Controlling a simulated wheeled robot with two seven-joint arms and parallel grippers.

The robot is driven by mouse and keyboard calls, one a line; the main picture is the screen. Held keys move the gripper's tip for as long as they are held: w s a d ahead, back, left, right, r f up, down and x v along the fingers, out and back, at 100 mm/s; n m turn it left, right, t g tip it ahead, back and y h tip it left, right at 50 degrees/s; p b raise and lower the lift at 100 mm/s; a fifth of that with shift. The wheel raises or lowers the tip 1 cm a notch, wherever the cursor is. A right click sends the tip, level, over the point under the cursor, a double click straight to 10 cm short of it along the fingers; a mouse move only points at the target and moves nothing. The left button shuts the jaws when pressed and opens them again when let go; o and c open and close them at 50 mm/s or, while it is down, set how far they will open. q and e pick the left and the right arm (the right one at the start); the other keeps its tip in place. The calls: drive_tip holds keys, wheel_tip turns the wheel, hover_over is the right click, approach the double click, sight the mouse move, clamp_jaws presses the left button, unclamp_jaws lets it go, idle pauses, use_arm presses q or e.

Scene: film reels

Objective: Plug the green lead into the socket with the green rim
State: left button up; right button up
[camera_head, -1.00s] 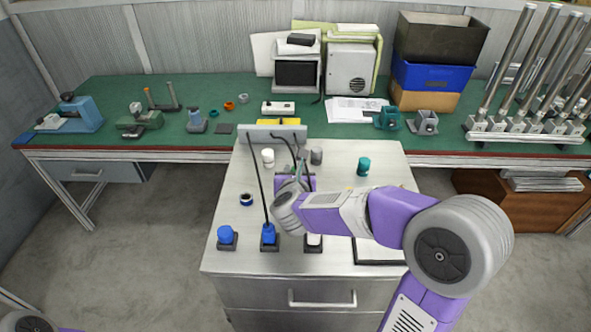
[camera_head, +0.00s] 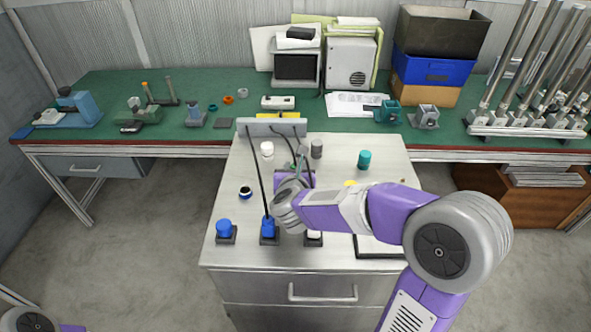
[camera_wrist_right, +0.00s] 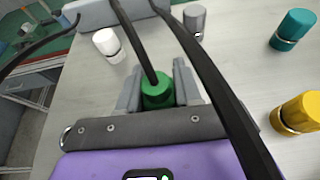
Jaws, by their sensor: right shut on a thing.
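The green lead's plug (camera_wrist_right: 158,92) is between the fingers of my right gripper (camera_wrist_right: 158,78), with a black cable rising from its top. My right gripper is shut on it, over the grey cabinet top. A blue plug (camera_head: 269,227) with a cable stands in a dark square socket at the front. Beside it are a socket with a blue top (camera_head: 225,229) and one with a white top (camera_head: 314,238), partly covered by my arm. I cannot make out a green rim.
White (camera_head: 267,150), grey (camera_head: 316,149), teal (camera_head: 364,160) and yellow (camera_wrist_right: 303,112) cylinders stand around on the cabinet top (camera_head: 400,170). Several black cables hang from a grey bar (camera_head: 271,127) at the back, and some cross near the gripper.

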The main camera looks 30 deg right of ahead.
drive_tip(key=shift+b, duration=0.35)
idle(0.8)
drive_tip(key=shift+f+b, duration=0.5)
drive_tip(key=shift+b, duration=0.05)
drive_tip(key=o, duration=0.8)
drive_tip(key=shift+c, duration=0.2)
drive_tip(key=shift+s+a+r, duration=0.1)
drive_tip(key=shift+r, duration=0.05)
drive_tip(key=shift+p+v, duration=1.4)
drive_tip(key=shift+v, duration=4)
